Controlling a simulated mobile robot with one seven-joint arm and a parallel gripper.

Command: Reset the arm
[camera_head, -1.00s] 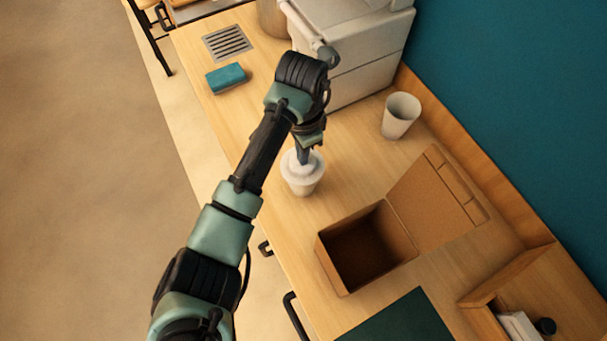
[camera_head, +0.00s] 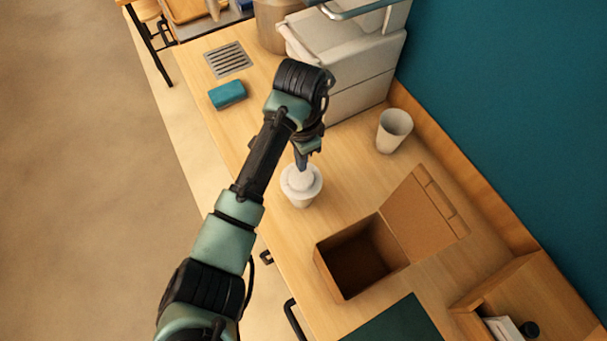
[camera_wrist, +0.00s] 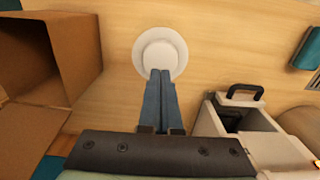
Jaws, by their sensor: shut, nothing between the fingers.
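My arm reaches over the wooden counter (camera_head: 350,190). My gripper (camera_head: 301,163) points down just above a white lidded cup (camera_head: 301,196). In the wrist view my gripper (camera_wrist: 161,76) has its two blue fingers together with nothing between them. Their tips overlap the near edge of the round white lid (camera_wrist: 160,49). I cannot tell whether they touch it. The cup stands upright on the counter.
An open cardboard box (camera_head: 360,262) stands right of the cup. A plain white cup (camera_head: 394,131) stands near the teal wall. A white machine (camera_head: 350,70) is at the back. A blue sponge (camera_head: 227,95) and a drain grille (camera_head: 228,60) are at the far left.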

